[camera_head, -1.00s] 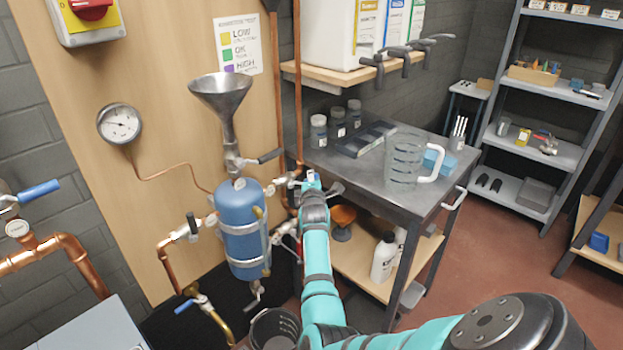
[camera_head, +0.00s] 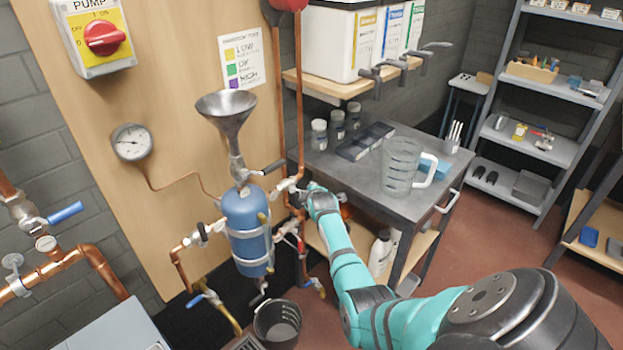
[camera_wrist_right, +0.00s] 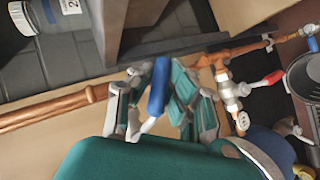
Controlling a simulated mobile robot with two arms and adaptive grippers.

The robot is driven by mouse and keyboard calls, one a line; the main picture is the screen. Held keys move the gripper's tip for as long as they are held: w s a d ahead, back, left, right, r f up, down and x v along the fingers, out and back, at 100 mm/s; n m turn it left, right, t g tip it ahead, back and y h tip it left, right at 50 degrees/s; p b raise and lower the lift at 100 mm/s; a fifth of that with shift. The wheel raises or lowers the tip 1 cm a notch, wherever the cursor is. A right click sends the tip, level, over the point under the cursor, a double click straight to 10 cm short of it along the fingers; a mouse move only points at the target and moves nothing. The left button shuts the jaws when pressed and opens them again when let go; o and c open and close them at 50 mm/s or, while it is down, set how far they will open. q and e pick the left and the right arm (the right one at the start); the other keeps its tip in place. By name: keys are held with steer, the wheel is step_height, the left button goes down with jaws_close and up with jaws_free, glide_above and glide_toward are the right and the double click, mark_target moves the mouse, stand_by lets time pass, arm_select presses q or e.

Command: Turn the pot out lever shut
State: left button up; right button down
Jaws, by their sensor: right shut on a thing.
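The blue pot (camera_head: 247,230) hangs on the wooden panel with a metal funnel (camera_head: 226,108) above it. A short pipe with valve fittings (camera_head: 287,187) leads right from the pot to the copper pipe. My right gripper (camera_head: 314,190) is beside that pipe, to the right of the pot. In the right wrist view, my right gripper (camera_wrist_right: 160,95) is shut on a blue lever handle (camera_wrist_right: 159,86), which stands between its fingers beside the copper pipe. The lever's valve body is mostly hidden by the gripper. My left gripper is not in view.
A metal trolley (camera_head: 350,177) with a clear jug (camera_head: 400,165) stands close to the right of my right arm. A black bucket (camera_head: 277,325) is on the floor below the pot. A red-handled valve (camera_wrist_right: 235,90) is near the gripper.

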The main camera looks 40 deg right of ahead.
steer(key=shift+s+a+f+m+g+y+p, duration=0.2)
steer(key=shift+a+f+m+g+y+p, duration=0.25)
steer(key=shift+f+y, duration=0.3)
steer(key=shift+s+a+f+m+g+y+b, duration=0.1)
steer(key=shift+a+f+m+y+b, duration=0.25)
steer(key=shift+a+m+y+b, duration=0.6)
steer(key=shift+a+f+m+g+y+b, duration=0.15)
steer(key=shift+a+f+m+y+b, duration=0.35)
steer(key=shift+y+b, duration=0.85)
steer(key=shift+s+a+f+m+g+y+b, duration=0.1)
steer(key=shift+a+f+m+y+b, duration=0.15)
steer(key=shift+a+m+y+b, duration=0.85)
steer(key=shift+d+n+y+p, duration=0.15)
steer(key=shift+n+y+p, duration=0.3)
steer(key=shift+n, duration=0.15)
steer(key=c, duration=1.4)
jaws_free()
steer(key=shift+w+r, duration=0.1)
steer(key=shift+r, duration=0.05)
steer(key=shift+o, duration=0.7)
steer(key=shift+r, duration=0.1)
steer(key=shift+d+r, duration=0.1)
steer(key=shift+d, duration=0.05)
